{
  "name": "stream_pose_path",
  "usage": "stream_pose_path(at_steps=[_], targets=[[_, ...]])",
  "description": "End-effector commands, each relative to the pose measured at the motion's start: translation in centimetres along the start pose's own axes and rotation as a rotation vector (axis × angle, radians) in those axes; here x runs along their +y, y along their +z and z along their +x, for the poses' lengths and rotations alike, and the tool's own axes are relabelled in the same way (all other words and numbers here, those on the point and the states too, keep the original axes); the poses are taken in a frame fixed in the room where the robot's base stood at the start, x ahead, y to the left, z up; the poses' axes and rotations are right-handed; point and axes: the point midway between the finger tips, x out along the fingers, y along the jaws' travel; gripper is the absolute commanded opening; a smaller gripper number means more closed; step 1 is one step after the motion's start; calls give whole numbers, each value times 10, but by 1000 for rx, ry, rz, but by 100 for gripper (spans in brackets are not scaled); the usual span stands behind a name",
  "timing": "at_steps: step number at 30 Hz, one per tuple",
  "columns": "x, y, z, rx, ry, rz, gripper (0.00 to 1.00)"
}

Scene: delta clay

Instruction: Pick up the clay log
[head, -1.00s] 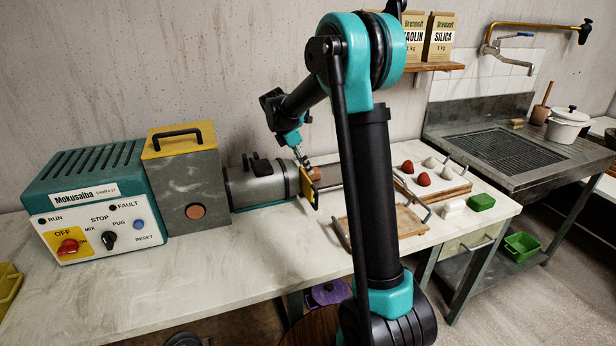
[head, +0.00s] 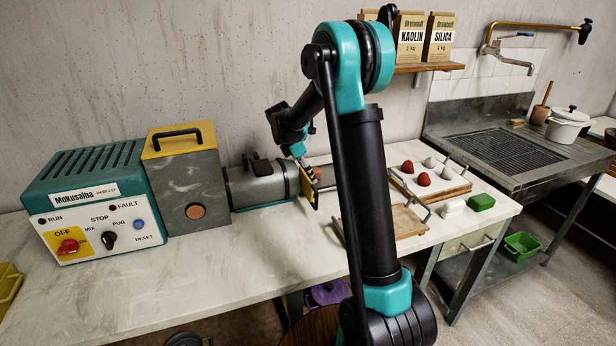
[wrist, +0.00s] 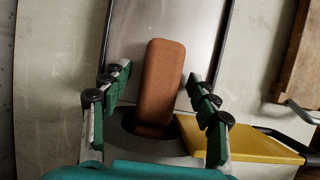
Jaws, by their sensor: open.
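The clay log (wrist: 160,85) is a smooth reddish-brown bar in the wrist view. Its near end meets the dark round mouth of the pug mill (head: 262,184), and the rest lies over a grey metal surface (wrist: 205,40). My gripper (wrist: 158,78) is open, with one green-padded finger on each side of the log and a visible gap on both sides. In the head view my gripper (head: 304,164) is at the mill's outlet, beside its yellow plate (head: 308,187). The log is mostly hidden there by my arm.
The yellow plate shows at lower right in the wrist view (wrist: 262,145).

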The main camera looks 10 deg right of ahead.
Motion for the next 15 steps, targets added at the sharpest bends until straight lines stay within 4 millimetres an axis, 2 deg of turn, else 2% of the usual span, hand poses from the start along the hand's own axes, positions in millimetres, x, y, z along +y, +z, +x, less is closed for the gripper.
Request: stream_pose_path(at_steps=[12,13,15], targets=[[0,-1,2,0,0,0,60],[0,-1,2,0,0,0,59],[0,-1,2,0,0,0,50]])
